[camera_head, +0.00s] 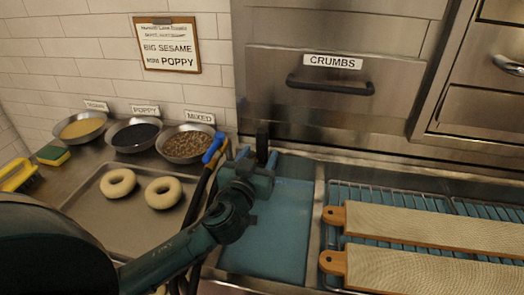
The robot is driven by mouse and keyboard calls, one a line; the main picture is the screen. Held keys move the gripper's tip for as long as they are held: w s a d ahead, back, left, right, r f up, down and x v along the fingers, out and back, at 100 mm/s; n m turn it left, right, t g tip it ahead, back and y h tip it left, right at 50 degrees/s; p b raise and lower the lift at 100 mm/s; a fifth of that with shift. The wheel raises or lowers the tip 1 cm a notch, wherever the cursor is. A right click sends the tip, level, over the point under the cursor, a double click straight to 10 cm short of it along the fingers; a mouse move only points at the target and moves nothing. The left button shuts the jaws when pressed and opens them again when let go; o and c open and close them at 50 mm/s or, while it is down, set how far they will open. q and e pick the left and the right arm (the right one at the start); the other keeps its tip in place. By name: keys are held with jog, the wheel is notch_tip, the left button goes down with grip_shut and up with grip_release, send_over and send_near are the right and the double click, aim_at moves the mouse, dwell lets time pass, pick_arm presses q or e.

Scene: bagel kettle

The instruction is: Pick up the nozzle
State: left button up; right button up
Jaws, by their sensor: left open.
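The nozzle (214,148) has a blue end and a yellow part, on a dark hose (197,205). It stands slanted near the right side of the metal tray. My left gripper (257,158) is open, just right of the nozzle and above the back of the blue basin. A small gap shows between the gripper and the nozzle's blue end. My wrist and forearm cover part of the hose and basin. My right gripper is out of view.
Two bagels (163,193) lie on a metal tray (95,215). Bowls of sesame, poppy and mixed topping (186,144) stand behind it. The blue basin (280,235) is right of my arm. Two wooden boards (430,226) lie on a rack at right. A CRUMBS drawer (330,105) is behind.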

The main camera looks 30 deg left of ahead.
aim_at(260, 153)
pick_arm(q)
jog(key=shift+w+a, duration=0.15)
jog(key=shift+w, duration=0.65)
jog(key=shift+w+a, duration=0.1)
jog(key=shift+w, duration=0.65)
jog(key=shift+c, duration=0.3)
grip_shut()
